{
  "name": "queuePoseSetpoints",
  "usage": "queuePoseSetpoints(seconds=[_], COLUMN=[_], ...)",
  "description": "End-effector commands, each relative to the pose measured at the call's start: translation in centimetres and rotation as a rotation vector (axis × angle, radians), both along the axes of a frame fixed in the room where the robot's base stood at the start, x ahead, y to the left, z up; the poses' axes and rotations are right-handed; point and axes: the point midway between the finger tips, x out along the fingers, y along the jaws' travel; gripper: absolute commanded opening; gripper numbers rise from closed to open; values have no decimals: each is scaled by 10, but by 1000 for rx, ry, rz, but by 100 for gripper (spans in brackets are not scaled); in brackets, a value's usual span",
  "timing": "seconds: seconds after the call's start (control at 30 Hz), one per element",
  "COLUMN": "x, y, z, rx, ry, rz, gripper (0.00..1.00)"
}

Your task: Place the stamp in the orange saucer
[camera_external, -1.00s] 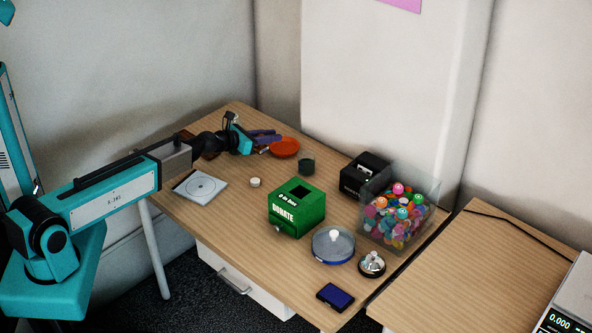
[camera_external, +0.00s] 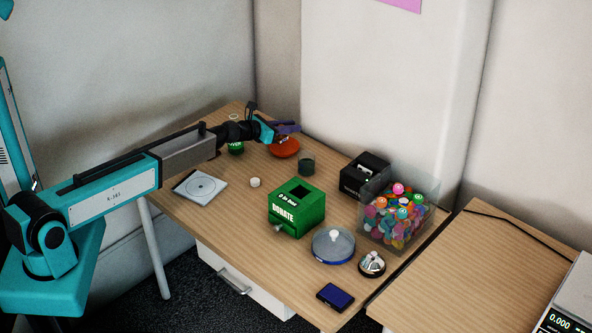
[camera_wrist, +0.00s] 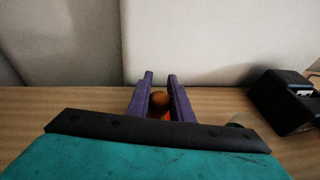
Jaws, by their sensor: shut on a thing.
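The orange saucer (camera_external: 285,151) lies at the back of the wooden desk. My gripper (camera_external: 288,128) is above it, with its purple fingers over the saucer's back part. In the wrist view my gripper (camera_wrist: 160,90) is shut on the stamp, whose round brown knob (camera_wrist: 159,99) shows between the fingers. A strip of the orange saucer (camera_wrist: 166,117) shows below the knob. The stamp's base is hidden in the wrist view, and the stamp is too small to make out clearly in the external view.
A green bottle (camera_external: 236,148) stands left of the saucer, close by my arm. A dark cup (camera_external: 306,167) stands to its front right. A green donation box (camera_external: 297,212), a black box (camera_external: 362,176) and a clear bin (camera_external: 415,187) stand further right.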

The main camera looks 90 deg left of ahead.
Motion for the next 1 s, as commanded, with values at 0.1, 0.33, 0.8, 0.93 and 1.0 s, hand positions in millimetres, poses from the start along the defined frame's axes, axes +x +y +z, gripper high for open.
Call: queuePoseSetpoints(seconds=[0.1,0.33,0.8,0.93,1.0], x=[4,4,10,10,10], y=[3,3,10,10,10], z=[0,0,-22,-34,-37], rx=[0,0,-1,-1,-1], ry=[0,0,0,0,-1], rz=[0,0,0,0,0], gripper=[0,0,0,0,0])
